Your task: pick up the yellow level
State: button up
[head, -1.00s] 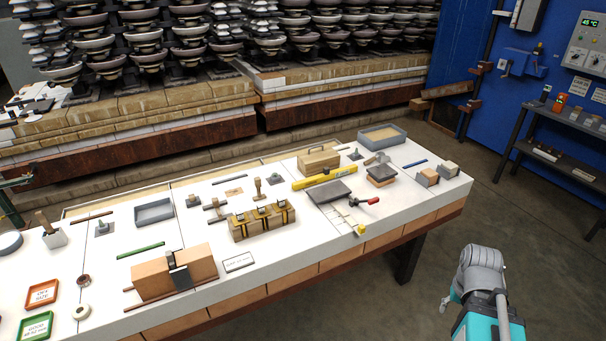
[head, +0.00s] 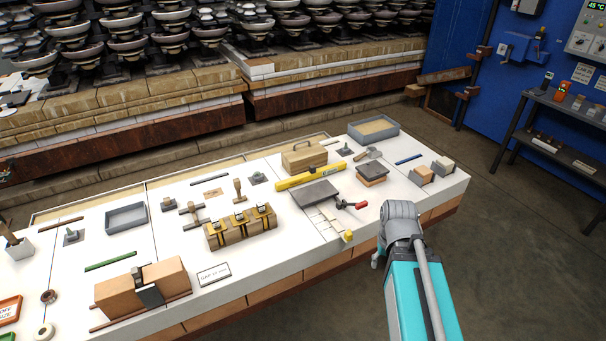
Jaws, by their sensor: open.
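The yellow level (head: 311,176) is a long yellow bar lying flat on the white-topped table, right of its middle. It lies in front of a wooden box with a handle (head: 304,156) and behind a dark grey plate (head: 314,194), close to both. Nothing holds it. Part of my grey and teal arm shows at the lower right, in front of the table and apart from the level. My gripper's fingers cannot be made out.
A clamp with a red handle (head: 350,204) lies right of the plate. A wooden block with yellow straps (head: 240,229) stands to the left. A grey tray (head: 374,131) sits at the back right. Open floor (head: 520,250) lies to the right of the table.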

aim_at(313, 173)
jog(key=z, duration=0.1)
jog(key=k, duration=0.9)
jog(key=u, duration=0.15)
jog(key=i, duration=1.5)
jog(key=z, duration=0.05)
